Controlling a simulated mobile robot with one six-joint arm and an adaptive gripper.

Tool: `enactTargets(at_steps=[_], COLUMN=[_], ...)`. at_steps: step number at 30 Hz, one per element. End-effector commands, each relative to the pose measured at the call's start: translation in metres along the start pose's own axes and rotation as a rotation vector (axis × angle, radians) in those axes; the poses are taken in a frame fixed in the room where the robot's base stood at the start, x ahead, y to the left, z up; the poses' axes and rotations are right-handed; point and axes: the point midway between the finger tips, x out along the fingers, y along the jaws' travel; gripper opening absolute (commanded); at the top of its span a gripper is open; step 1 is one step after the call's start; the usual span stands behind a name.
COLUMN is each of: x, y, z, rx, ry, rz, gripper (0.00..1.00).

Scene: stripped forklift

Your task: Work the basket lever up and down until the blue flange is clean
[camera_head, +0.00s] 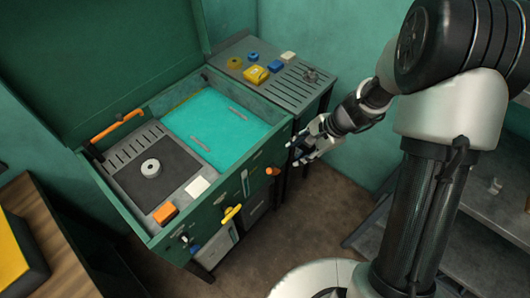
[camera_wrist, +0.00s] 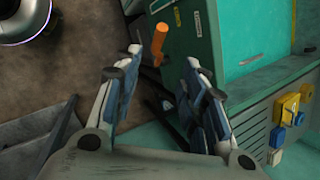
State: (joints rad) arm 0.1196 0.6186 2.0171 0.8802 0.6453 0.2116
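A green washer with a raised lid (camera_head: 95,50) holds a teal liquid bath (camera_head: 215,128). An orange handle (camera_head: 273,171) sticks out from its front at the right; it also shows in the wrist view (camera_wrist: 158,46). A yellow handle (camera_head: 231,214) sits lower on the front, and an orange bar (camera_head: 117,125) is at the left rim. I cannot tell which is the basket lever. A small blue round part (camera_head: 253,57), perhaps the flange, lies on the side table. My gripper (camera_head: 299,150) is open and empty, right of the front orange handle and apart from it; its fingers also show in the wrist view (camera_wrist: 162,60).
A grey ring (camera_head: 151,168) sits on the dark mat left of the bath. An orange block (camera_head: 165,213) and a white square (camera_head: 197,187) are near it. The slatted side table (camera_head: 290,92) bears yellow, blue and white parts. Brown floor in front is clear.

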Motion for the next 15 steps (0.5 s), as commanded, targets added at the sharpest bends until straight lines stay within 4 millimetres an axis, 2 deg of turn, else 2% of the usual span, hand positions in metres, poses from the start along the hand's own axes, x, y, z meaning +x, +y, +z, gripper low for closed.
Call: enactTargets(at_steps=[8, 15], x=[0.029, 0.08], y=[0.002, 0.003], z=[-0.006, -0.005], rx=[0.036, 0.033], ry=[-0.006, -0.007], rz=[0.001, 0.003], gripper=[0.39, 0.39])
